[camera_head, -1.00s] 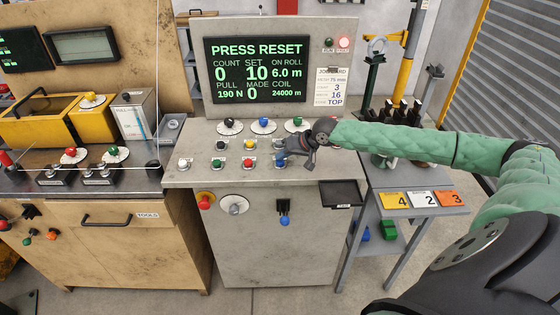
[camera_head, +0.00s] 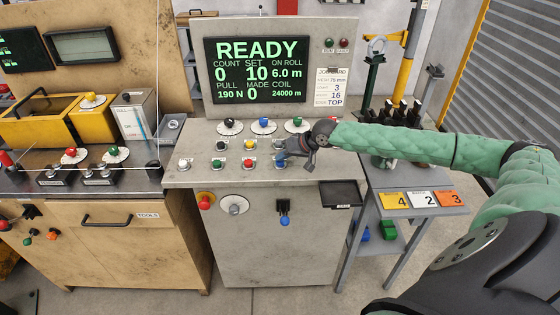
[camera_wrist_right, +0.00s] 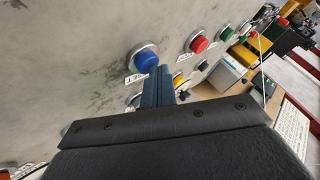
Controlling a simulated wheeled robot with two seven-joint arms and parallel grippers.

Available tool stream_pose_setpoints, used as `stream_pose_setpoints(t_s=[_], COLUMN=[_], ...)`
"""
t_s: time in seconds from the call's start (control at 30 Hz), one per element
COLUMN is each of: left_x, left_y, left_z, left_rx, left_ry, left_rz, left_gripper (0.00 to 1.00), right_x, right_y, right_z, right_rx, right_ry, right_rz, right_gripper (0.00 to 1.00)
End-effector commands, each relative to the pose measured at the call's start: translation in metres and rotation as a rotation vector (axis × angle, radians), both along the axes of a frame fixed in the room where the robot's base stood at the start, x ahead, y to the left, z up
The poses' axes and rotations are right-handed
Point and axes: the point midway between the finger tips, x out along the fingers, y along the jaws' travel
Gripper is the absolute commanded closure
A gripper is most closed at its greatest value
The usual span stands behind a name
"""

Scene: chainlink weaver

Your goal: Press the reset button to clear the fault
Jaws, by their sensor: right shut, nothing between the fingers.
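The blue reset button (camera_head: 280,159) is at the right end of the lower button row on the grey console, partly behind my right gripper (camera_head: 284,154). In the right wrist view the blue button (camera_wrist_right: 144,60) stands above a label partly hidden by the fingers. My right gripper (camera_wrist_right: 160,84) is shut and empty, with its tips right beside the button; I cannot tell if they touch. The display (camera_head: 257,70) reads READY in green. The red lamp (camera_head: 344,43) at the console's top right is unlit. My left gripper is not in view.
Several knobs on white dials line the row behind, one green (camera_head: 297,122). A black tray (camera_head: 340,194) juts from the console's front right.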

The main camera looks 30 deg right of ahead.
Motion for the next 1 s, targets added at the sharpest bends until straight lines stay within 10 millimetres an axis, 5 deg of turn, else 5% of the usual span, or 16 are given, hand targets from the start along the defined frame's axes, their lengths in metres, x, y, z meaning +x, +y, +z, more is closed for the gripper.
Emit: stream_pose_setpoints(t_s=[1.0], left_x=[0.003], left_y=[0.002], left_z=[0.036], left_rx=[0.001], left_ry=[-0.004], left_rz=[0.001], left_gripper=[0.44], right_x=[0.000], right_y=[0.000], right_z=[0.038], right_rx=[0.000], right_ry=[0.000], right_rz=[0.000], right_gripper=[1.00])
